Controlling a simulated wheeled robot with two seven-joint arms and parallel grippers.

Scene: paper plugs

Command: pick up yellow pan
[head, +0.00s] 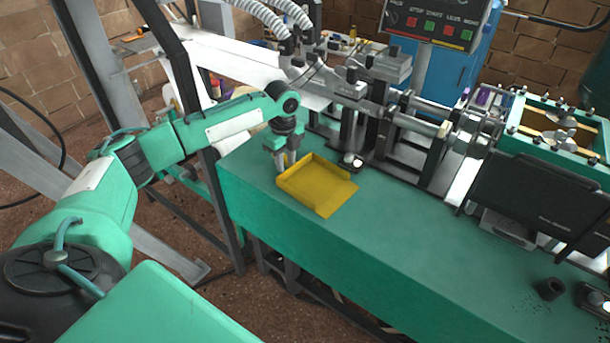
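The yellow pan (318,187) is a shallow tray with raised walls. It lies on the green table near its left front edge. My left gripper (284,166) points down at the pan's back left side, with its fingers at or just beside the pan's wall. I cannot tell whether the fingers are open or shut on the wall, or whether they touch it. My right gripper is not in view.
The green table (420,255) is clear in front and to the right of the pan. Metal machinery (400,130) stands behind it.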

